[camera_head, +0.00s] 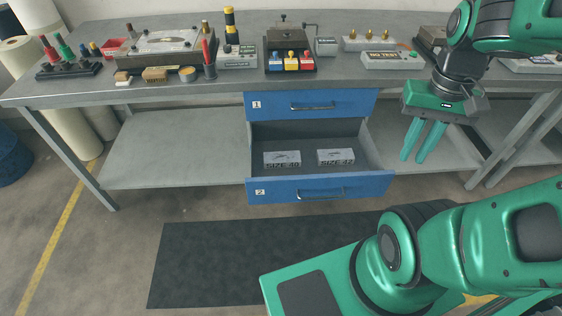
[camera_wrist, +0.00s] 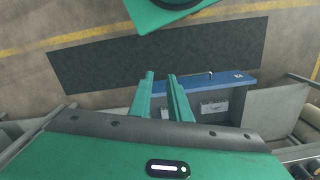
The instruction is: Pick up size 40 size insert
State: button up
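The size 40 insert (camera_head: 282,158) is a small light grey block marked "SIZE 40". It lies on the left in the open lower drawer (camera_head: 320,189) and also shows in the wrist view (camera_wrist: 214,107). A similar size 42 insert (camera_head: 336,157) lies to its right, apart from it; in the wrist view it is partly seen between the fingers (camera_wrist: 165,113). My gripper (camera_head: 420,158) is right of the drawer, above floor level, fingers pointing down. The fingers stand apart and empty; they also show in the wrist view (camera_wrist: 161,75).
The shut drawer (camera_head: 285,105) marked 1 sits above the open one. The workbench top (camera_head: 225,85) carries tools and test devices. A lower shelf (camera_head: 180,155) runs at the left. A dark mat (camera_head: 220,265) lies on the floor in front.

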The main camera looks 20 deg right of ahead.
aim_at(279, 159)
jog(key=z, duration=2.25)
jog(key=k, duration=0.8)
jog(key=u, duration=1.75)
jog(key=i, duration=1)
